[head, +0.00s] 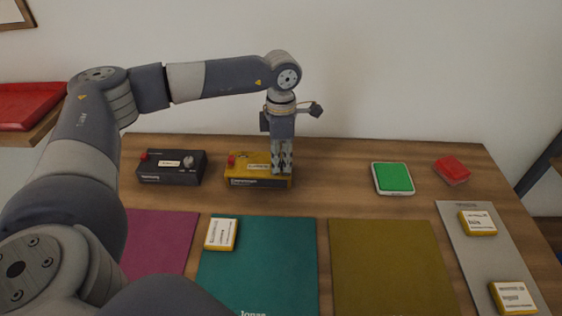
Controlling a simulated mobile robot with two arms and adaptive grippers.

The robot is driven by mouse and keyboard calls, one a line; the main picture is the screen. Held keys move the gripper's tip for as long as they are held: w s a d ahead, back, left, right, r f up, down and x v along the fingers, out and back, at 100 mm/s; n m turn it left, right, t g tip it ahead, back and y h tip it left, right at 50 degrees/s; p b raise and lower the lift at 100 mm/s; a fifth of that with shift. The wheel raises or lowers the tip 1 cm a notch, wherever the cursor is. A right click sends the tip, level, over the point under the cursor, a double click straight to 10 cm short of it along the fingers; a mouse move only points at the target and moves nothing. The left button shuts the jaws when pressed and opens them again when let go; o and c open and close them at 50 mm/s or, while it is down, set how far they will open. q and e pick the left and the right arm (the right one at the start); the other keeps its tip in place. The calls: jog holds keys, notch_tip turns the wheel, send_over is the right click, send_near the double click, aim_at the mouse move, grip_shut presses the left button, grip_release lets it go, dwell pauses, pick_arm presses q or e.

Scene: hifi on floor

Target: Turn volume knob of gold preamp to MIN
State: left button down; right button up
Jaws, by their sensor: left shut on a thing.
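The gold preamp (250,183) stands at the back of the wooden table, left of the middle. It has a red button or knob (231,161) at its left end and a label on top. My left gripper (281,170) points straight down onto the right end of the gold preamp, where its fingers are closed on the volume knob. The knob itself is hidden by the fingers, so its setting cannot be read. My right gripper is not in view.
A black preamp (172,167) with a silver knob stands just left of the gold one. A green pad (394,177) and a red block (452,170) lie to the right. Magenta, teal (262,270) and olive (390,265) mats cover the front. Labelled yellow-edged blocks (478,222) lie on a grey strip.

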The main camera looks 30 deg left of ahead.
pick_arm(q)
jog(key=n+b, duration=0.2)
jog(key=n, duration=0.4)
jog(key=shift+f+n+b, duration=0.1)
jog(key=shift+n+b, duration=0.2)
jog(key=shift+b, duration=0.05)
jog(key=n+b, duration=0.1)
jog(key=n, duration=0.4)
jog(key=n+b, duration=0.1)
jog(key=n, duration=0.5)
jog(key=shift+n, duration=0.3)
jog(key=n, duration=0.6)
jog(key=c, duration=1.4)
grip_release()
jog(key=shift+o, duration=0.2)
jog(key=shift+r, duration=0.2)
